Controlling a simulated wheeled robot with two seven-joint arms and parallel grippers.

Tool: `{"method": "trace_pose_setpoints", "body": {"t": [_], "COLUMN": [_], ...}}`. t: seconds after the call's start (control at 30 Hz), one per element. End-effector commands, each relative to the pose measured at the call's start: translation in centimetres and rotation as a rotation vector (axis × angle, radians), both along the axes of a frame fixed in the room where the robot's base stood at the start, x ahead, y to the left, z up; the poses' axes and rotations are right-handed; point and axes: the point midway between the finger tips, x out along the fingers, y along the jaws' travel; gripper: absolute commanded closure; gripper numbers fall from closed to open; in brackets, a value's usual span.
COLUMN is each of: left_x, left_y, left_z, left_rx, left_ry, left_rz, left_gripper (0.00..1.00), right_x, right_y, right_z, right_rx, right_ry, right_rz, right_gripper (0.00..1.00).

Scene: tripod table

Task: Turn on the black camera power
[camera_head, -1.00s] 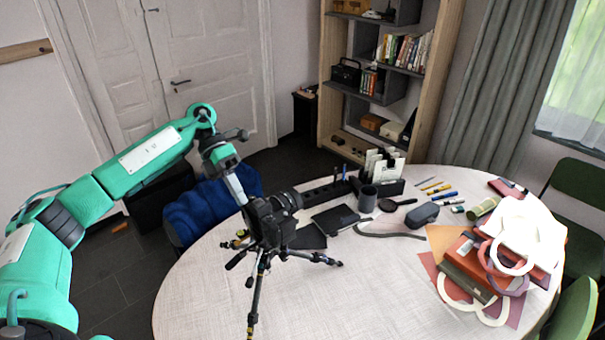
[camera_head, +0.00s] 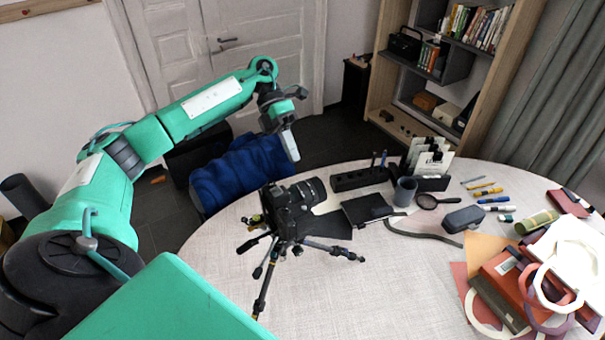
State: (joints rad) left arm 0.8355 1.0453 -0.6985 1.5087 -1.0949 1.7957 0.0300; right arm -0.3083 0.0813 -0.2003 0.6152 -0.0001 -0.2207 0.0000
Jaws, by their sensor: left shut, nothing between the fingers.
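The black camera (camera_head: 291,207) sits on a small black tripod (camera_head: 268,268) that stands on the left part of the white round table. Its lens faces to the right and back. My left gripper (camera_head: 291,150) is above and behind the camera, beyond the table's back left edge in the picture. It points down, shut and empty, and is apart from the camera. The power switch is too small to make out. My right gripper is not in view.
A black notebook (camera_head: 367,209), a power strip (camera_head: 359,179), a grey cup (camera_head: 405,191) and a grey case (camera_head: 463,219) lie behind and right of the tripod. Books (camera_head: 508,285) and rings are at the right. A blue chair (camera_head: 240,172) stands behind. The front middle tabletop (camera_head: 375,300) is clear.

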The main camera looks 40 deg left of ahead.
Motion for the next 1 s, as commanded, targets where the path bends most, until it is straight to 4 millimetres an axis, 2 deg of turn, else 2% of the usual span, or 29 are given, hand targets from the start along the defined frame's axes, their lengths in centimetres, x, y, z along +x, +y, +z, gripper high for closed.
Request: {"method": "trace_pose_setpoints", "body": {"t": [0.23, 0.5, 0.7, 1.0], "left_x": [-1.3, -2.5, -2.9, -2.9], "left_y": [-2.6, -5.5, -6.4, -6.4], "left_z": [-2.1, -5.2, -6.3, -6.5], "left_rx": [0.0, -0.001, -0.001, -0.001], "left_ry": [0.005, 0.003, 0.0, 0.0], "left_rz": [-0.004, -0.002, -0.001, -0.001], "left_gripper": [1.0, 1.0, 1.0, 1.0], "right_x": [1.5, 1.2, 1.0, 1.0], "right_y": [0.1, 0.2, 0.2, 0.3], "right_z": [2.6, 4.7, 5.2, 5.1], "right_rx": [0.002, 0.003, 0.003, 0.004], "right_ry": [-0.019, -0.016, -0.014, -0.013], "right_rz": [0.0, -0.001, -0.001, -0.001], "right_gripper": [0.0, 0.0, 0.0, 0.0]}}
